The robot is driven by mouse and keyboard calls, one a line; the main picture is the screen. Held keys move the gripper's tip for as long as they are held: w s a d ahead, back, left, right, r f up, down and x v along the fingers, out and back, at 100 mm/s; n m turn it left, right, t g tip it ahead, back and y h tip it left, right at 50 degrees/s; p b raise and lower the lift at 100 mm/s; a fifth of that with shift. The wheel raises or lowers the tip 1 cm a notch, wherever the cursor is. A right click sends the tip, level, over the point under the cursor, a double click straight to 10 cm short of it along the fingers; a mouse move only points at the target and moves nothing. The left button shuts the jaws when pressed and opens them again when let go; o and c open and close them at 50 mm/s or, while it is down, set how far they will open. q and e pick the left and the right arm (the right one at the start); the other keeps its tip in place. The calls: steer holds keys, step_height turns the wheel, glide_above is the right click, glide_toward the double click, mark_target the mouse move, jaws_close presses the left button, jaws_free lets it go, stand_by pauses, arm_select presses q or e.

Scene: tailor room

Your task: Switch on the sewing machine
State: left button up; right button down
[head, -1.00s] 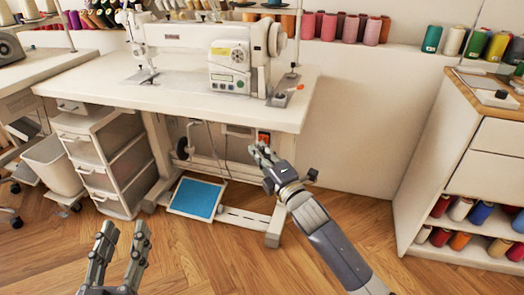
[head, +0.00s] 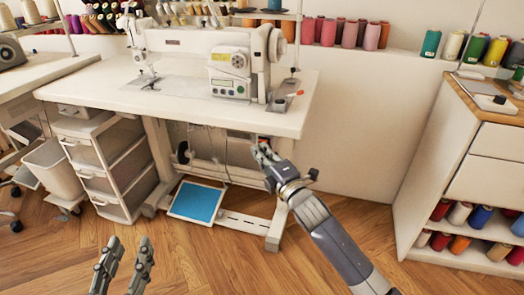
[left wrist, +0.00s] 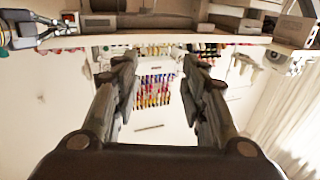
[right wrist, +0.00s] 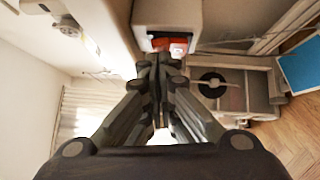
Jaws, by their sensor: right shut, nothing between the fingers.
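The white sewing machine (head: 190,46) stands on the white table (head: 110,98). Its switch box, with a red-orange switch (right wrist: 179,47), hangs under the right part of the tabletop. In the head view my right gripper (head: 260,149) is in front of the box and hides most of it. In the right wrist view the shut fingertips (right wrist: 158,62) are just beside the red switch; I cannot tell whether they touch it. My left gripper (head: 128,248) is open and empty, low in front of the table; its parted fingers also show in the left wrist view (left wrist: 158,75).
A blue-topped pedal (head: 197,200) lies under the table. A drawer unit (head: 103,165) and a white bin (head: 52,168) stand at the left. A wooden-topped cabinet with thread spools (head: 470,150) stands at the right. The floor in front is clear.

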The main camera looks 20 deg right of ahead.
arm_select(q)
steer(key=s+a+f+g+y+p, duration=0.1)
steer(key=s+f+g, duration=0.1)
steer(key=f, duration=0.3)
steer(key=s+a+f+g+p, duration=0.1)
steer(key=s+f+g, duration=0.1)
steer(key=f+g, duration=0.2)
steer(key=shift+s+a+f+y, duration=0.15)
steer(key=shift+a+f+y, duration=0.2)
steer(key=shift+f, duration=0.35)
arm_select(e)
steer(key=shift+w+d+r, duration=0.1)
steer(key=shift+w+r, duration=0.05)
steer(key=shift+w, duration=0.05)
steer(key=shift+g, duration=0.3)
